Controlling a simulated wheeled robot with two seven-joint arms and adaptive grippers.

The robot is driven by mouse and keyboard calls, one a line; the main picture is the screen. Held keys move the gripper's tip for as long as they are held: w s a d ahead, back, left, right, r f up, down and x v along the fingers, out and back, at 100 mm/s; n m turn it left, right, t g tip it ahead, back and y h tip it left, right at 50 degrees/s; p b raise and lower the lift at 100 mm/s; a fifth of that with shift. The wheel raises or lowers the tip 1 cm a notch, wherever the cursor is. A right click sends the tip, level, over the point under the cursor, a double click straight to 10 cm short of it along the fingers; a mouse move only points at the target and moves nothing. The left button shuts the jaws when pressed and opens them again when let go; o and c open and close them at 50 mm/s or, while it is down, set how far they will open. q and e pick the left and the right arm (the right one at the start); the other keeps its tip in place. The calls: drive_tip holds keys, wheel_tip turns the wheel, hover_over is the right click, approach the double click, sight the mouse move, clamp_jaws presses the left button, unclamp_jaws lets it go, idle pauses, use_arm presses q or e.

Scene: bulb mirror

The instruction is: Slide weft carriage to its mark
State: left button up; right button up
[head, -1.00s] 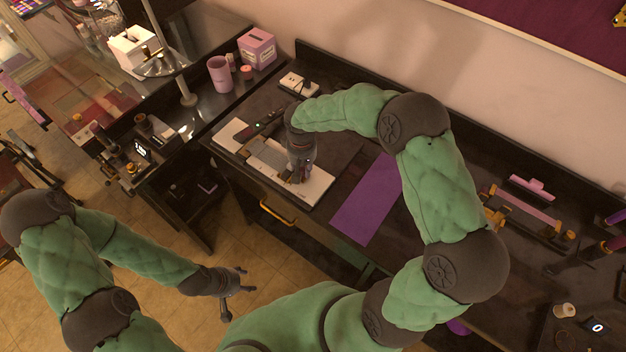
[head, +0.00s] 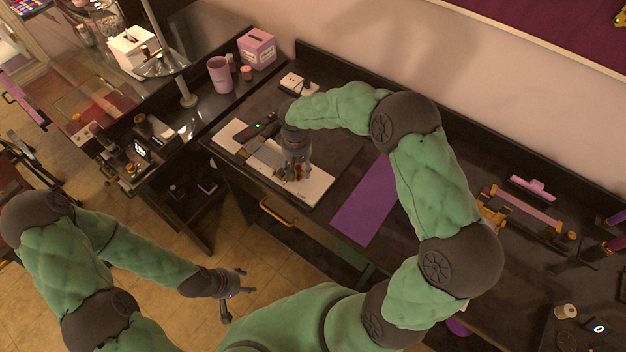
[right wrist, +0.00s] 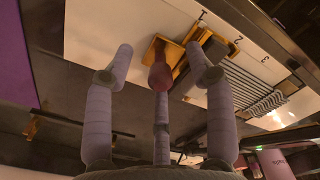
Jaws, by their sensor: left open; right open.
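The white board (head: 318,186) of the weft device lies on the dark desk. In the right wrist view the board (right wrist: 120,15) carries the marks 1, 2 and 3 in a row. The carriage seems to be the yellow-orange piece (right wrist: 157,48) with a maroon knob (right wrist: 160,75), beside a dark bar with yellow ends (right wrist: 195,62). My right gripper (head: 297,172) is over the board, hiding the carriage in the head view. Its open fingers (right wrist: 162,60) stand either side of the knob; contact cannot be told. My left gripper (head: 240,285) is open and empty, left of my body.
A purple mat (head: 365,205) lies right of the board. Pink and orange parts (head: 525,205) lie at the desk's right. A wall bounds the back.

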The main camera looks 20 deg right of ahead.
drive_tip(key=shift+r, duration=0.15)
drive_tip(key=shift+r+p, duration=2.25)
drive_tip(key=shift+r, duration=1.2)
drive_tip(key=shift+f, duration=0.1)
